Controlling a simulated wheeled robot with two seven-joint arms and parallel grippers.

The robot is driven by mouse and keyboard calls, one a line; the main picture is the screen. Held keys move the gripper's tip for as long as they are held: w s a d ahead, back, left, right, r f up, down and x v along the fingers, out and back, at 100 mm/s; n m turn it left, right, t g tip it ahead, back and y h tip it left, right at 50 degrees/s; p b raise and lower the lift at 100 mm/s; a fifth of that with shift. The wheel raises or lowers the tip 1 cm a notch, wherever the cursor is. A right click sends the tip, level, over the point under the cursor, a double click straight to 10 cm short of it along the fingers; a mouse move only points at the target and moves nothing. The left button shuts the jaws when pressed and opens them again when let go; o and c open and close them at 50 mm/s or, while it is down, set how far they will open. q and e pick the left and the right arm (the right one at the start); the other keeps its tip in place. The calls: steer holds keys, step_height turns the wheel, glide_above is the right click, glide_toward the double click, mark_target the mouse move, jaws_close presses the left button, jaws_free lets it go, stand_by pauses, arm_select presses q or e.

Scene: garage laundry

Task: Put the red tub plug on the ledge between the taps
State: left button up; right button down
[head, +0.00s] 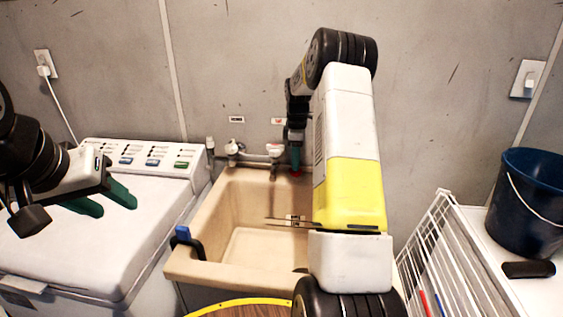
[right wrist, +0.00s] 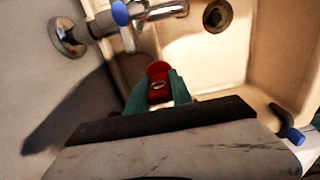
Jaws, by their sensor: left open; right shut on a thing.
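The red tub plug (right wrist: 157,72) is held between the green fingers of my right gripper (right wrist: 157,90). That gripper is beside the right-hand tap (head: 274,152), close to the tub's rear ledge (head: 252,174). The left-hand tap (head: 232,150) stands farther left. Whether the plug touches the ledge cannot be told. My left gripper (head: 118,200) is open and empty over the washing machine.
The beige tub (head: 196,268) has a black bracket with a blue end (head: 182,234) on its left rim. A washing machine (head: 95,240) stands left. A white wire rack (head: 430,245) and a dark blue bucket (head: 525,205) are at right. My right arm hides the tub's right side.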

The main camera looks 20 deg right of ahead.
steer(key=w, duration=0.1)
steer(key=w+d, duration=0.2)
steer(key=shift+d+f, duration=0.1)
steer(key=shift+f, duration=1.85)
steer(key=c, duration=1.1)
jaws_free()
steer(key=shift+f, duration=0.15)
